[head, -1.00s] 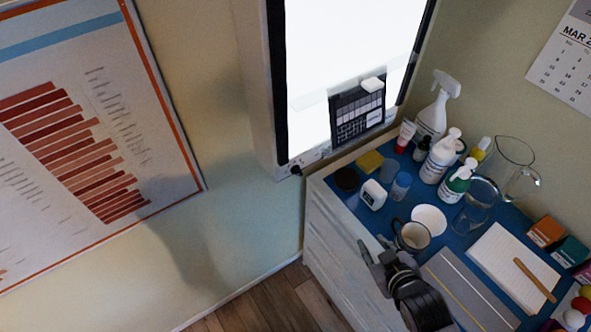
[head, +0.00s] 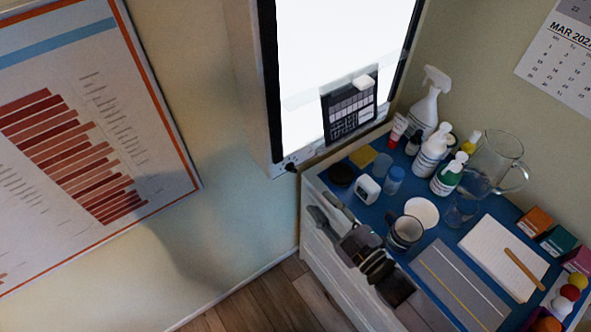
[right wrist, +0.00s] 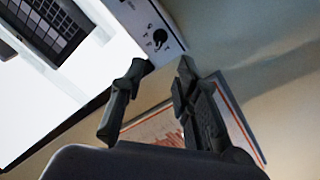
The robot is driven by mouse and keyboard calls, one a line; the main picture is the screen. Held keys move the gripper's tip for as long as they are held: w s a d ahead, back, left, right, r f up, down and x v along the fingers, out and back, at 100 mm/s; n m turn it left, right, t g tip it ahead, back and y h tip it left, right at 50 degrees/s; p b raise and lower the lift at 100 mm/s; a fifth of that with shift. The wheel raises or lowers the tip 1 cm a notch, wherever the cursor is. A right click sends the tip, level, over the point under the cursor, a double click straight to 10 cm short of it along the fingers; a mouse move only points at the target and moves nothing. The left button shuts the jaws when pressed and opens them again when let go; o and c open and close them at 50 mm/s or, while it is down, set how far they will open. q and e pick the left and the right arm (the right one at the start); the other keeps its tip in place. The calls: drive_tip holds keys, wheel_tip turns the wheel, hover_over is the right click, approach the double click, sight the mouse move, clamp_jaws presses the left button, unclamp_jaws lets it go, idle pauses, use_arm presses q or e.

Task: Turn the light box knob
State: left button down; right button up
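The light box (head: 270,95) hangs on the wall with its panel lit white. Its small dark knob (head: 291,167) sits on the lower frame near the left corner. In the right wrist view the round black knob (right wrist: 160,37) shows on the pale frame, beyond my fingertips. My right gripper (head: 322,205) is below and a little right of the knob in the head view, apart from it. In the right wrist view this gripper (right wrist: 163,68) has its two dark fingers spread with nothing between them. My left gripper is not in view.
A cabinet with a blue top (head: 405,185) stands close below the light box, crowded with bottles, a mug (head: 404,232), a glass jug (head: 497,160) and a notepad (head: 500,255). A dark keypad-like panel (head: 350,108) is on the lit screen.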

sight(294, 172)
drive_tip(key=p+x, duration=0.2)
drive_tip(key=x, duration=1)
drive_tip(key=shift+d, duration=0.1)
clamp_jaws()
